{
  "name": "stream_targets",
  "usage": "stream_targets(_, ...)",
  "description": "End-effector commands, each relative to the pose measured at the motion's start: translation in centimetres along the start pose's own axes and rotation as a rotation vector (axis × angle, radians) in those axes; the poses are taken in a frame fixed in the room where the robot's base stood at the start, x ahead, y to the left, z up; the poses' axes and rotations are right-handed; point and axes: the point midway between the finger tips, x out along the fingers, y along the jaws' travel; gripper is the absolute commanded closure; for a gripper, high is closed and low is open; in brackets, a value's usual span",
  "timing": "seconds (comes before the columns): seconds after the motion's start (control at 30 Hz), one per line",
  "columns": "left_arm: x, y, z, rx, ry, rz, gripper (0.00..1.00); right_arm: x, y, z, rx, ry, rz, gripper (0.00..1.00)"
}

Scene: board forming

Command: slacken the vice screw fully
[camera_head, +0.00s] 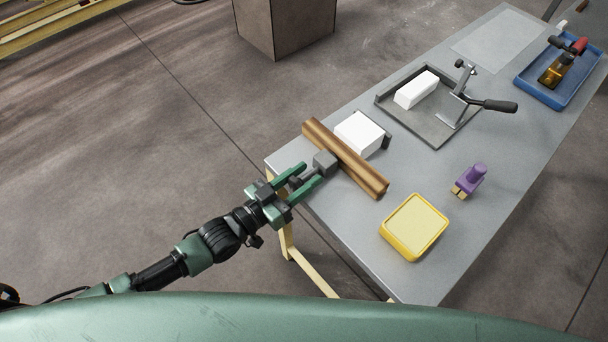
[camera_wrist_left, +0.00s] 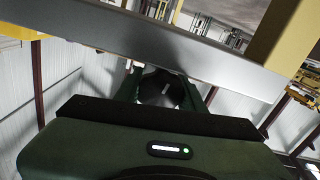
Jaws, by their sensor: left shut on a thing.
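The vice sits at the near left edge of the table. Its long brown wooden jaw (camera_head: 350,160) lies along the edge, and a grey block (camera_head: 325,163) sticks out from its front. A white block (camera_head: 359,133) is just behind the jaw; I cannot tell whether they touch. My left gripper (camera_head: 309,175) reaches in from the left, its green fingers around the grey vice screw (camera_head: 300,180) in front of the jaw. In the left wrist view a dark round screw end (camera_wrist_left: 161,88) shows between the fingers. The fingers hide part of the screw. My right gripper is not in view.
On the table (camera_head: 330,215) are a yellow-rimmed tray (camera_head: 416,226), a purple-handled tool (camera_head: 469,180), a grey lever fixture (camera_head: 430,110) with a white block (camera_head: 416,89), and a blue tray (camera_head: 560,75) with a bottle. A brown box (camera_head: 287,25) stands on the floor beyond.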

Motion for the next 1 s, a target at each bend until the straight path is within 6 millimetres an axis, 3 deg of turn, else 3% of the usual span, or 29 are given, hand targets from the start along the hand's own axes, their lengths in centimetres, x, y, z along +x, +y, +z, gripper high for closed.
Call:
stream_targets(0.37,0.0,-0.1,0.0,-0.08,0.001,0.0,1.0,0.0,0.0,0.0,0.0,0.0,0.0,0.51)
stream_targets(0.4,0.0,-0.1,0.0,-0.08,0.001,0.0,0.55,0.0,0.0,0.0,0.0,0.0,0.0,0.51)
stream_targets(0.47,0.0,-0.1,0.0,-0.079,0.001,0.0,0.39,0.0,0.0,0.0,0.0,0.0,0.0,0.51)
stream_targets(0.8,-0.2,-0.1,0.0,-0.078,0.0,0.0,0.39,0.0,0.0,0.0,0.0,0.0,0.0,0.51)
stream_targets(1.0,-2.8,-0.1,0.3,-0.078,-0.004,0.0,0.39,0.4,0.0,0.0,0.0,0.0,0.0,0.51)
